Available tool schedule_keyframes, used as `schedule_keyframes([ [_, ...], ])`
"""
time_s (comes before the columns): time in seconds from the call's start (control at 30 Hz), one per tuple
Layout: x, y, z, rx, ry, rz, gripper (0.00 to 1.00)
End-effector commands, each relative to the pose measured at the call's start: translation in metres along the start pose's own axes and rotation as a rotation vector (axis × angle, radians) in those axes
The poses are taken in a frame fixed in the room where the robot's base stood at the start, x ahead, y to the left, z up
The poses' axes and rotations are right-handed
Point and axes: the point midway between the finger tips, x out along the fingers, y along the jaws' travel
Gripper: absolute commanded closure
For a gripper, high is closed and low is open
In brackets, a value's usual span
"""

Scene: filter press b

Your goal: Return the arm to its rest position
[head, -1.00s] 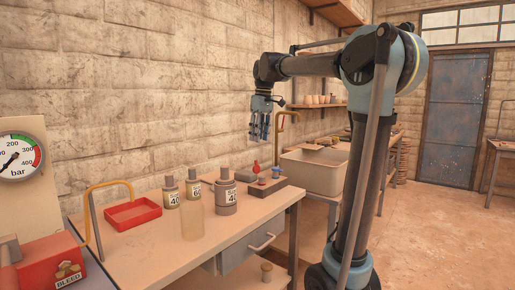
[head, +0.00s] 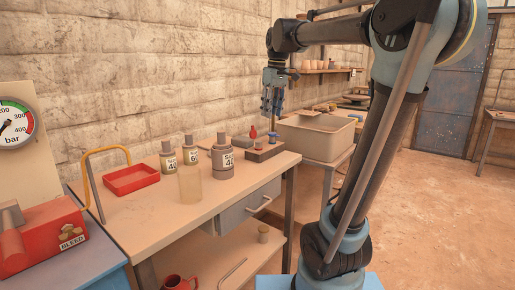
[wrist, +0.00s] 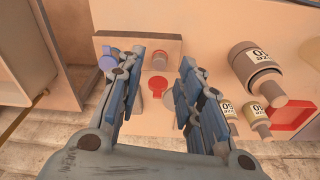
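My gripper (head: 272,101) hangs fingers-down from my raised arm, near the wall and above the far right end of the workbench (head: 150,230). In the wrist view my gripper (wrist: 162,66) has its two blue-grey fingers spread apart with nothing between them. A block (wrist: 138,48) with a red-topped piece and a blue knob shows below, well clear of the fingers. The same block (head: 268,152) stands at the bench's right end in the head view.
On the bench are a red tray (head: 132,192), several labelled bottles such as a large grey one (head: 223,158), and a clear jar (head: 190,185). A beige bin (head: 310,140) stands beyond. A pressure gauge (head: 14,125) is at left. Open floor lies right.

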Motion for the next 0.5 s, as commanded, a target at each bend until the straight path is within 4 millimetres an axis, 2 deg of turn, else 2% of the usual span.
schedule_keyframes([
  [0.03,0.01,0.0,0.019,0.035,0.002,0.006,0.67],
  [0.1,0.024,-0.001,0.043,0.083,0.004,0.014,0.67],
  [0.27,0.059,-0.005,0.097,0.194,0.012,0.033,0.67],
  [0.5,0.121,-0.019,0.175,0.358,0.024,0.059,0.67],
])
